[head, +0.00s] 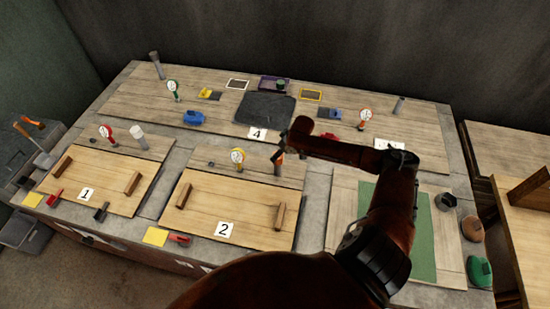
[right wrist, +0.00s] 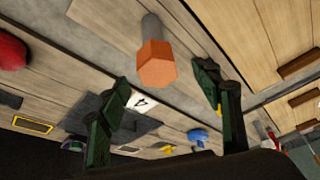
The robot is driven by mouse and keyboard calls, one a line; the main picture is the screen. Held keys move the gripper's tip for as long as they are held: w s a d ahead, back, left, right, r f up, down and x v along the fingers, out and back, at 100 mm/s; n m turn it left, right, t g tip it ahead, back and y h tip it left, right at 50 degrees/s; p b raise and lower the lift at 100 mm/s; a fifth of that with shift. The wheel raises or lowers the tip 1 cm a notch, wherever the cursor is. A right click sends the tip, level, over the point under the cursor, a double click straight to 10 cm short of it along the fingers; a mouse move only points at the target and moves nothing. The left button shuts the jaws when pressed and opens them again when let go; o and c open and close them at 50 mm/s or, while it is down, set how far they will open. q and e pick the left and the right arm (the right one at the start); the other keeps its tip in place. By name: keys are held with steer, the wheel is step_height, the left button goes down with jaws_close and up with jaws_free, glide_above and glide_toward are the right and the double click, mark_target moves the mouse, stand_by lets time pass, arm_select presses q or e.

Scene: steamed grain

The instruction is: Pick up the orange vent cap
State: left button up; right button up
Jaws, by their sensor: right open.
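The orange vent cap (right wrist: 156,66) is a hexagonal block on the end of a grey pipe (right wrist: 153,30) in the right wrist view. My right gripper (right wrist: 163,80) is open, with one dark green finger on each side of the cap in the picture. The cap looks beyond the fingertips, and nothing is held. In the head view a small orange part of the cap (head: 280,158) shows beside my right gripper (head: 284,146), behind panel 2. My gripper and arm partly cover that area. My left gripper is not in view.
A yellow gauge (head: 238,156) stands left of the cap. A dark slab (head: 265,108) and a card marked 4 (head: 257,134) lie behind it. Wooden panel 2 (head: 240,205) with two bar handles lies in front. A blue object (head: 193,118) stands at the back left.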

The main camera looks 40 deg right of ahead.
steer(key=x, duration=0.5)
steer(key=shift+s+d+f, duration=0.1)
steer(key=shift+s+d, duration=0.15)
steer(key=shift+s, duration=0.1)
steer(key=shift+c, duration=0.4)
steer(key=c, duration=1)
